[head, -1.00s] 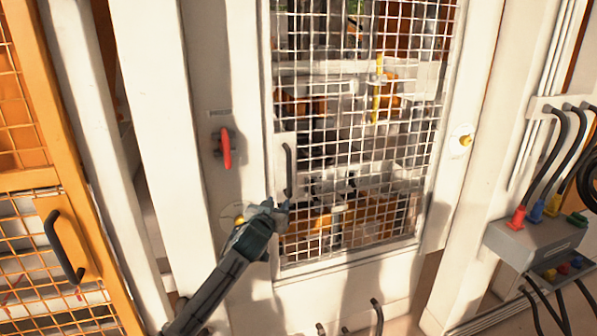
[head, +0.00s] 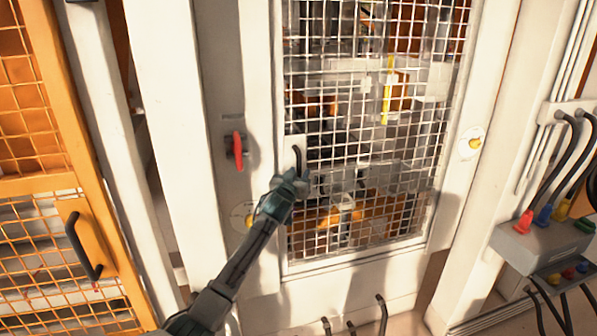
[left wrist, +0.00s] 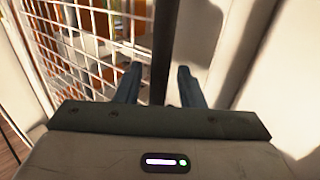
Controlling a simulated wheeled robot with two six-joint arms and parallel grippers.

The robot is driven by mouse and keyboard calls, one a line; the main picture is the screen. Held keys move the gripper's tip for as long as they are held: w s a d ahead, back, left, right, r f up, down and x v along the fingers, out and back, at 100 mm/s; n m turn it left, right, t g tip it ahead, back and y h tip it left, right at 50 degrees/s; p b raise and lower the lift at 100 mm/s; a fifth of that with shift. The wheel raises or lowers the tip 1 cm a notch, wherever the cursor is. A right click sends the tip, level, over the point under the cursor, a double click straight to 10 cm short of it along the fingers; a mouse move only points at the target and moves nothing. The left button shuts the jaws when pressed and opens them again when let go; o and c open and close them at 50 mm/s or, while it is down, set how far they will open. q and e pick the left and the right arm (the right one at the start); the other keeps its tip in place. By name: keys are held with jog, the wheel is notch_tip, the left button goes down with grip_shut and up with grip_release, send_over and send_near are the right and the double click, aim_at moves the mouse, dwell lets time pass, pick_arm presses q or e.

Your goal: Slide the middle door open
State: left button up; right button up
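The middle door is a white-framed mesh door (head: 288,225) and looks closed. Its black handle (head: 297,158) is a vertical bar near the door's left edge. My left gripper (head: 296,181) is at the handle's lower part and hides its lower end in the head view. In the left wrist view the gripper (left wrist: 160,86) is open, with one dark finger on each side of the handle (left wrist: 163,45). A gap shows between the fingers and the bar. My right gripper is in neither view.
A red lever (head: 238,150) is on the white post left of the door. An orange mesh door (head: 95,225) with a black handle stands at the left. A grey box with coloured plugs (head: 540,240) and black cables is at the right.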

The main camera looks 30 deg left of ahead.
pick_arm(q)
jog(key=shift+w, duration=0.15)
grip_shut()
jog(key=shift+w, duration=0.1)
